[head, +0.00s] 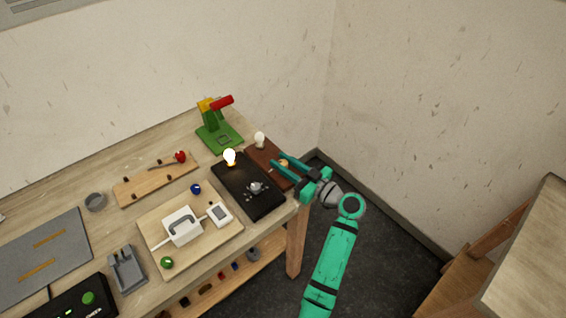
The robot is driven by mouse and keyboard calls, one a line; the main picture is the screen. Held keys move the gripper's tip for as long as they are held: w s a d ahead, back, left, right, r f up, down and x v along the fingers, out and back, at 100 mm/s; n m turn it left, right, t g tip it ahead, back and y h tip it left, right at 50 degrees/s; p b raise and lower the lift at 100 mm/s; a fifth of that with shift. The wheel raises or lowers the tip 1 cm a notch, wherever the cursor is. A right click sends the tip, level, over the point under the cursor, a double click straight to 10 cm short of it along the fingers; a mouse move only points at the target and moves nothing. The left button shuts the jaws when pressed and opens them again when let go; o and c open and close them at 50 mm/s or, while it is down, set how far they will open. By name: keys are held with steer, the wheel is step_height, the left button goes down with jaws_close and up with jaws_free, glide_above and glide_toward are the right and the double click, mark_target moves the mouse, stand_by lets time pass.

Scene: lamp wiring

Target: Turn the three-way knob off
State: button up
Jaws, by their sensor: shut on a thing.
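My gripper (282,166) reaches in from the right over a brown board (259,155) at the table's right end. Its teal fingers are shut on a small brass-coloured knob (284,163) on this board; the fingers partly hide it. An unlit bulb (260,139) stands at the board's far end. To the left lies a black board (244,200) with a lit bulb (230,157) at its far end. A silver knob (256,187) with small marks near it sits on the black board, apart from my gripper. I cannot read either knob's setting.
A green stand with a red handle (221,102) is behind the boards. A wooden board with a white switch box (182,226) lies to the left. A blue knob (196,189) is close by. The floor right of the table is clear.

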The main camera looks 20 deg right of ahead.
steer(key=shift+n+g+y, duration=1)
steer(key=shift+n+y, duration=0.1)
steer(key=shift+y, duration=0.3)
steer(key=shift+f, duration=0.1)
steer(key=o, duration=1)
steer(key=shift+o, duration=0.2)
steer(key=v, duration=1.1)
steer(key=shift+w, duration=0.1)
